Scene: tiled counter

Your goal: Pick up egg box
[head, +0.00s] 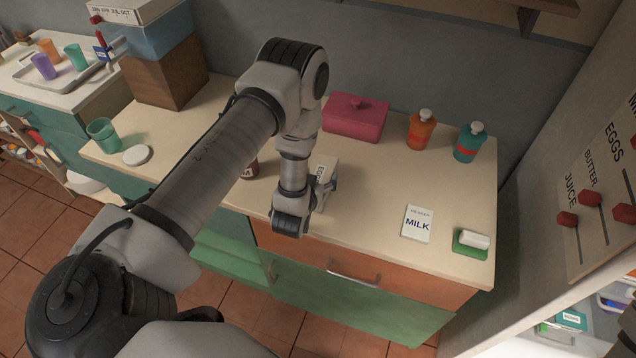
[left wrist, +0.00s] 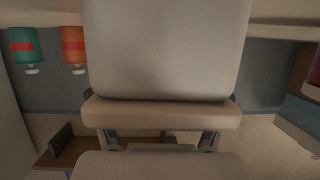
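The egg box (head: 321,169) is a pale carton with dark lettering, standing on the counter behind my left gripper. My arm and gripper hide part of it. My left gripper (head: 327,190) is right at the box's near side. In the left wrist view, a large pale block (left wrist: 165,55) with a beige band (left wrist: 160,113) fills the middle, very close to the camera; it looks like the egg box. The two fingers (left wrist: 160,143) show apart at the band. I cannot tell whether they press on it. My right gripper is not in view.
A pink lidded box (head: 354,118), an orange bottle (head: 421,131) and a teal bottle (head: 468,143) stand behind. A milk carton (head: 417,224) and a green sponge holder (head: 470,244) are to the right. A brown item (head: 250,170) is partly hidden by my arm.

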